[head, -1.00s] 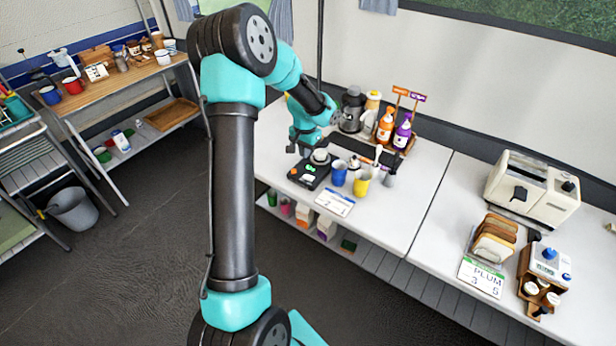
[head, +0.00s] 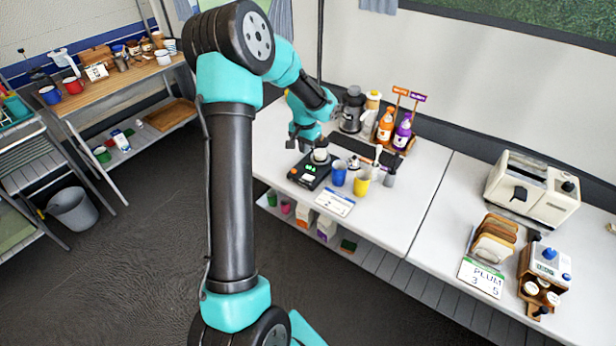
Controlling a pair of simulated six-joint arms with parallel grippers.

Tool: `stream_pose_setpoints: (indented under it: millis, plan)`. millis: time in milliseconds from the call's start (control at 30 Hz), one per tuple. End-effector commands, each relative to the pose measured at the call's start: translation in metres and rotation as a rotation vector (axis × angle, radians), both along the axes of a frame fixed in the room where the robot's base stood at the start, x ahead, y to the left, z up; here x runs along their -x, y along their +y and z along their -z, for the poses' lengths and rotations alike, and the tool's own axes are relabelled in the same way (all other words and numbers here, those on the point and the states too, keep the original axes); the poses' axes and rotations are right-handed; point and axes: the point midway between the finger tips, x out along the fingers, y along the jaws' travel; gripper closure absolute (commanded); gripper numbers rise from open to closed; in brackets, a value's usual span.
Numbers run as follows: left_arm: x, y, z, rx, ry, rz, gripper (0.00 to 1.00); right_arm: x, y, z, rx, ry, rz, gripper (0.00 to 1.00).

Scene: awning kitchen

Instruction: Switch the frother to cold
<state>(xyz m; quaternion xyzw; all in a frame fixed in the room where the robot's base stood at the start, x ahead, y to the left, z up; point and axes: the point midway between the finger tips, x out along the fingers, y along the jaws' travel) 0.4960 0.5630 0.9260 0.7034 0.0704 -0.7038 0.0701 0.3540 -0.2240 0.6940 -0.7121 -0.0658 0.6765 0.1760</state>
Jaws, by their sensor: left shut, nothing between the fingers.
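The frother (head: 309,177) is a small black unit on the white counter, with a whitish round jug or top (head: 320,155) on it. Small green lit marks and a small orange-red spot show on its face, too small to read. My left gripper (head: 298,148) is shut and empty, at the frother's upper left side, close to the whitish part. I cannot tell whether it touches. My right gripper is not in view.
A blue cup (head: 339,173) and a yellow cup (head: 361,185) stand just right of the frother. A white card (head: 334,203) lies in front. Orange and purple bottles (head: 401,133) and a grinder-like machine (head: 351,110) stand behind.

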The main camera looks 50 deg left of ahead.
Motion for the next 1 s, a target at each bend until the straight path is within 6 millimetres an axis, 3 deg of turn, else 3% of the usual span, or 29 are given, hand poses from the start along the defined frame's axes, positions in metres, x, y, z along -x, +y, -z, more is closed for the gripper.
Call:
stream_pose_setpoints:
  millis: [1000]
  plan:
    - [-0.0001, -0.0040, -0.0043, 0.005, 0.003, 0.002, 1.00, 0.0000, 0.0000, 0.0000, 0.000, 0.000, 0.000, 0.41]
